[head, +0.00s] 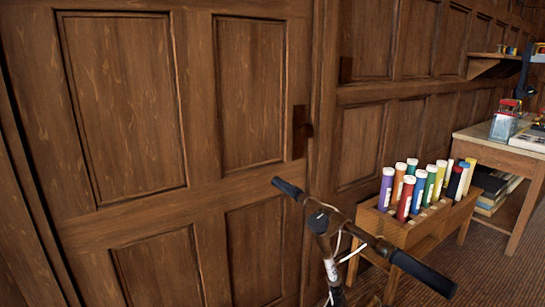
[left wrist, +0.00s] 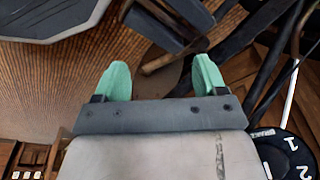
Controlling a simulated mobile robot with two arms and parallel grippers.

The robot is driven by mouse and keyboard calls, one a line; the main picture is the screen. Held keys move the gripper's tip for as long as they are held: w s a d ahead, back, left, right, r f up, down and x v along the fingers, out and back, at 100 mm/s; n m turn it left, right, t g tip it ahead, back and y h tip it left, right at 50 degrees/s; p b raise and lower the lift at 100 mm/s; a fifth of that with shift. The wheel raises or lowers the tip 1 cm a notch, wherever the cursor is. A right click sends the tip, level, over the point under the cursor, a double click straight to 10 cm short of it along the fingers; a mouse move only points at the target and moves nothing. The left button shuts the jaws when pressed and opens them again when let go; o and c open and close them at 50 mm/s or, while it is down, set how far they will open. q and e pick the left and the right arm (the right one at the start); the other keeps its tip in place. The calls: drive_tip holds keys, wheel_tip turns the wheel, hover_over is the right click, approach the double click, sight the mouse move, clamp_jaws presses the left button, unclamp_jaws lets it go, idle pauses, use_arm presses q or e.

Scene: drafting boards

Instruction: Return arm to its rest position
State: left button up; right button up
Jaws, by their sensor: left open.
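In the left wrist view my left gripper (left wrist: 162,77) shows its two green fingers spread apart, with nothing held between them. Beyond the fingers are a ribbed brown floor (left wrist: 75,95) and some dark parts that I cannot identify. Neither of my grippers shows in the head view. My right gripper is in neither view.
In the head view a brown panelled door (head: 130,100) with a dark handle (head: 301,130) fills the left. A bicycle handlebar (head: 365,238) stands in front of it. Right of it are a wooden rack (head: 408,232) of several coloured tubes (head: 430,185) and a table (head: 500,148).

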use_arm(q)
drive_tip(key=s+a+f+p, duration=0.1)
drive_tip(key=s+f+p, duration=0.1)
drive_tip(key=s+p, duration=0.2)
drive_tip(key=s+a+f+g+p, duration=0.1)
drive_tip(key=s+p, duration=0.3)
drive_tip(key=s, duration=0.7)
drive_tip(key=shift+s+a+f+p, duration=0.3)
drive_tip(key=shift+a+f+p, duration=0.1)
drive_tip(key=shift+f, duration=0.1)
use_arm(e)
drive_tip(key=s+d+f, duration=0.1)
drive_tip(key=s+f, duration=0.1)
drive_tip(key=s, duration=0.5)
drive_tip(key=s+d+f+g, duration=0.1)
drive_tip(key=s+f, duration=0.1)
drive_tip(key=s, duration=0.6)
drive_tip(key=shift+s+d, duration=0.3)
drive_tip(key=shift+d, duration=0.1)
